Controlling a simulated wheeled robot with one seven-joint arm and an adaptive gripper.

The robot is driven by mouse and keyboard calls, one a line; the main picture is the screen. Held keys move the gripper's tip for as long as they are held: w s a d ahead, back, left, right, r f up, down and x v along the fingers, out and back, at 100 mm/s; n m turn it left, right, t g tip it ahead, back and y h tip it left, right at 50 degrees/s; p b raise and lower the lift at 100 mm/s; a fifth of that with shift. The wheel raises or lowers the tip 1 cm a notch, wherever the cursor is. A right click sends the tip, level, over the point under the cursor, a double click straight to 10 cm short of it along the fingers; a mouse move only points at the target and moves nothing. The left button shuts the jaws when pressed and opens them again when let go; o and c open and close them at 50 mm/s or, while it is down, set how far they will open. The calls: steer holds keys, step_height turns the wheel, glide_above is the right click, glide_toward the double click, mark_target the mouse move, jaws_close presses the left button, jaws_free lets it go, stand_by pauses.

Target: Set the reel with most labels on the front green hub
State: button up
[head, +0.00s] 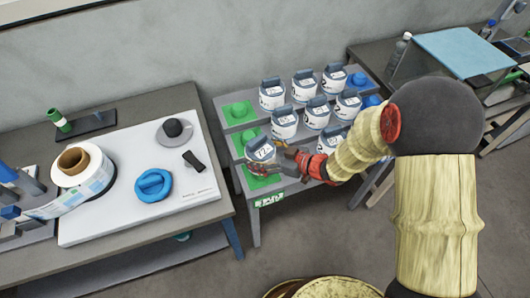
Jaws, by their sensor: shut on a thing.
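My gripper (272,165) is shut on a white reel (259,150) with a dark blue handle on top and a number that looks like 72. The reel is at the front left of a grey stepped rack (225,101), over the front green place (256,183). The front green hub itself is hidden; I cannot tell whether the reel touches it. The back green hub (239,110) is bare. The middle green place (239,146) is partly hidden behind the held reel. Several other white reels (284,124) stand on the rack's steps.
Bare blue hubs (357,80) show at the rack's right side. Another table with a blue panel (465,50) stands right.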

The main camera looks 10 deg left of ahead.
steer(key=shift+f+b, duration=2.65)
steer(key=shift+f, duration=0.15)
steer(key=shift+r+p, duration=0.1)
steer(key=shift+p, duration=0.4)
steer(key=shift+f+b, duration=0.4)
steer(key=shift+f, duration=0.3)
steer(key=o, duration=1)
steer(key=shift+s+d, duration=0.1)
steer(key=shift+p+v, duration=1.7)
steer(key=shift+v, duration=1)
steer(key=shift+p+v, duration=1.55)
steer(key=shift+v, duration=1.2)
